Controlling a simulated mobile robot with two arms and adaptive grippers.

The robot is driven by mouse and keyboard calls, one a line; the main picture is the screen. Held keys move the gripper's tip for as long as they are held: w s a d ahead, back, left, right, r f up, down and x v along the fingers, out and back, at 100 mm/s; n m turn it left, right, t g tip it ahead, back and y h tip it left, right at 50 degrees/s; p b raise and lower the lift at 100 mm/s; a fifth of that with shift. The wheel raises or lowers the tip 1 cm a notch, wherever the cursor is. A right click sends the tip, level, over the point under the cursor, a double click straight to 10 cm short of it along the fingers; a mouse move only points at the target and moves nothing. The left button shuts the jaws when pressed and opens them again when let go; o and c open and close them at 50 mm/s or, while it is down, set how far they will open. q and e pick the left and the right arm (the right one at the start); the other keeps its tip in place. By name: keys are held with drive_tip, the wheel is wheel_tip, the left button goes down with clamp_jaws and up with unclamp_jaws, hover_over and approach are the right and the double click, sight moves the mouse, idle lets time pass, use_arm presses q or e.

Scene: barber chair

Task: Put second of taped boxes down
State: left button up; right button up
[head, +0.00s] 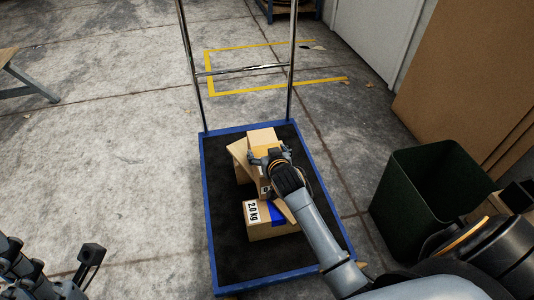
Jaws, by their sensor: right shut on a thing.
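Several cardboard boxes sit in a pile on the black deck of a blue-framed cart (226,255). My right gripper (269,160) is over the pile, shut on a cardboard box (263,138) at the far side. My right arm hides part of the boxes, and I cannot tell whether the held box touches those below. My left gripper (84,270) is at the lower left, away from the cart, and its fingers are only partly seen.
The cart's tall metal handle (240,70) rises at its far end. A dark green bin (425,190) stands close on the right. Brown panels (470,80) lean at the right wall. Yellow floor tape (208,75) lies beyond the cart. The floor left of the cart is clear.

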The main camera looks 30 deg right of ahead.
drive_tip(key=shift+r, duration=0.1)
drive_tip(key=o, duration=1.6)
drive_tip(key=shift+o, duration=0.2)
